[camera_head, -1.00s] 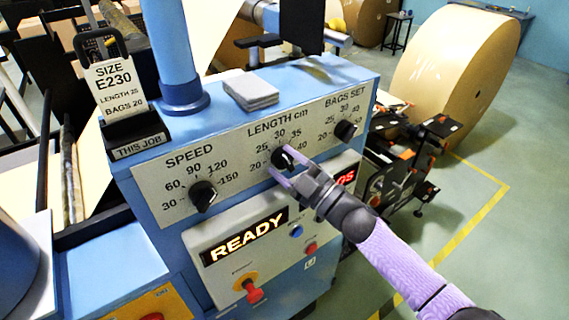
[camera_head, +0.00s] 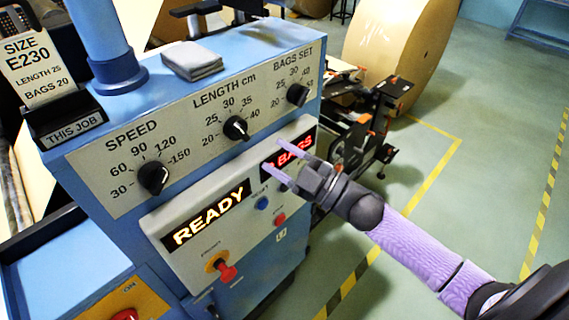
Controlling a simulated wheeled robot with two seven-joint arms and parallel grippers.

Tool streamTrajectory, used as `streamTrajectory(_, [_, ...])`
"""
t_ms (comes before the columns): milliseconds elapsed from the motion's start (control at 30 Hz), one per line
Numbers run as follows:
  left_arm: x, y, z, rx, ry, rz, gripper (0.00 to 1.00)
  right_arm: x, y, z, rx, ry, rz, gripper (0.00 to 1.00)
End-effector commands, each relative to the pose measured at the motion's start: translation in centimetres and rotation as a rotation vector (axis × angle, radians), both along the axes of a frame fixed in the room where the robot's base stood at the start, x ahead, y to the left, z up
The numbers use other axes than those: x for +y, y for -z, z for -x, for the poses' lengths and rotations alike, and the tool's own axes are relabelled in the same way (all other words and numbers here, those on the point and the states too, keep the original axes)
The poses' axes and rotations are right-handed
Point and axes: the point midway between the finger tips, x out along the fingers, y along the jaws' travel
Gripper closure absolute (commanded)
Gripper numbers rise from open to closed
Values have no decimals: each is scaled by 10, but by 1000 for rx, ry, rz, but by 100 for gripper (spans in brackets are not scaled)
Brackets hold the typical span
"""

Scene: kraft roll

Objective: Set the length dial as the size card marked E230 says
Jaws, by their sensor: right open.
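The size card (camera_head: 33,68) at the upper left reads SIZE E230, LENGTH 25, BAGS 20. It stands in a black holder labelled THIS JOB. The length dial (camera_head: 236,129) is a black knob on the white panel, under a scale from 20 to 40 cm. It has a small pale mark, but I cannot tell which number it points at. My right gripper (camera_head: 273,158) is open and empty, below and right of the length dial and apart from it, in front of the red BAGS display. My left gripper is not in view.
The speed dial (camera_head: 153,179) is left of the length dial and the bags dial (camera_head: 298,95) is right of it. Below are a READY display (camera_head: 207,215), a blue button (camera_head: 262,203) and a red switch (camera_head: 226,271). A large paper roll (camera_head: 400,50) stands behind.

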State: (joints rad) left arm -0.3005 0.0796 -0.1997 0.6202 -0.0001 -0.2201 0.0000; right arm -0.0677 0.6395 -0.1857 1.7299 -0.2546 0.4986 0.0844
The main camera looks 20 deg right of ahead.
Motion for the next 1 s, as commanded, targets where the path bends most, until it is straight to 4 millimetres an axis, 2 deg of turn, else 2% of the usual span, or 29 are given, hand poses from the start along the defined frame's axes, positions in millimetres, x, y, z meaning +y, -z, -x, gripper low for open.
streamTrajectory(133, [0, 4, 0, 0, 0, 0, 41, -6, 3, 9, 0, -1, 0, 46])
streamTrajectory(433, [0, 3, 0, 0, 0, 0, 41, -7, -2, 9, 21, 24, -24, 46])
streamTrajectory(567, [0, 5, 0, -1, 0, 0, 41, -5, -17, 14, 201, 153, -161, 46])
streamTrajectory(733, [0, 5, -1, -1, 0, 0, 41, 4, -18, 28, 417, 215, -244, 46])
streamTrajectory(867, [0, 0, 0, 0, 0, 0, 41, 10, -20, 10, 432, 219, -249, 46])
streamTrajectory(1000, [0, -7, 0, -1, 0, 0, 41, 23, -21, -24, 431, 219, -249, 46])
